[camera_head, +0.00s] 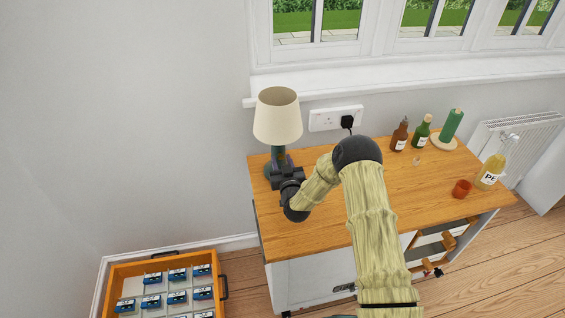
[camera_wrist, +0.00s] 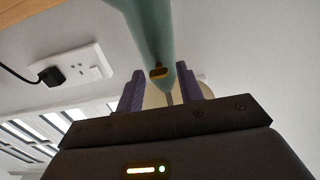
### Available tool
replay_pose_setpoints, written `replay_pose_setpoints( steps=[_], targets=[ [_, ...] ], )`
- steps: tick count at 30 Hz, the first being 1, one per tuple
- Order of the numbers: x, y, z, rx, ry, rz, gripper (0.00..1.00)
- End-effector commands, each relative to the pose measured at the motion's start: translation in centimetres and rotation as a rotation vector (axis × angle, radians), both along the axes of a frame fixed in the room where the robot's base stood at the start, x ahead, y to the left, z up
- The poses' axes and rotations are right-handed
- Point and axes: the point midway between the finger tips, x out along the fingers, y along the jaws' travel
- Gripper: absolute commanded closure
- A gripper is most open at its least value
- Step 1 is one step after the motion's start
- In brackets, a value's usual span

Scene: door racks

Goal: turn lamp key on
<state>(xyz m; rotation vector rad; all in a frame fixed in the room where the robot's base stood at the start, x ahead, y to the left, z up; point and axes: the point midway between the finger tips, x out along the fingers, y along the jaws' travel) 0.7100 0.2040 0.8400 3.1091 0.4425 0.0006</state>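The lamp stands at the back left of the wooden cabinet top, with a cream shade (camera_head: 278,118) and a teal body (camera_head: 268,169) partly hidden by my gripper (camera_head: 281,165). In the wrist view the teal lamp body (camera_wrist: 148,25) comes down from the top and narrows. A small brass key (camera_wrist: 159,72) sticks out from it. My gripper's two purple fingers (camera_wrist: 159,72) stand apart, one on each side of the key and the narrow stem. I see a gap on both sides; contact cannot be told. The shade shows no visible glow.
A wall socket (camera_head: 336,118) with a black plug is behind the lamp. An orange crate (camera_head: 125,271) is on the floor at left. The middle top is clear.

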Motion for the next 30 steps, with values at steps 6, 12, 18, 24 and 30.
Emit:
replay_pose_setpoints(
  steps=[6,12,18,24,30],
  targets=[
    [-0.01,-0.08,-0.05,0.001,0.001,-0.001,1.0],
    [0.02,-0.16,-0.08,0.007,0.003,-0.002,1.0],
    [0.05,-0.23,-0.17,0.049,0.015,-0.003,1.0],
    [0.02,-0.19,-0.31,0.145,0.043,-0.003,1.0],
    [0.07,-0.26,-0.37,0.292,0.084,-0.004,1.0]
  ],
)
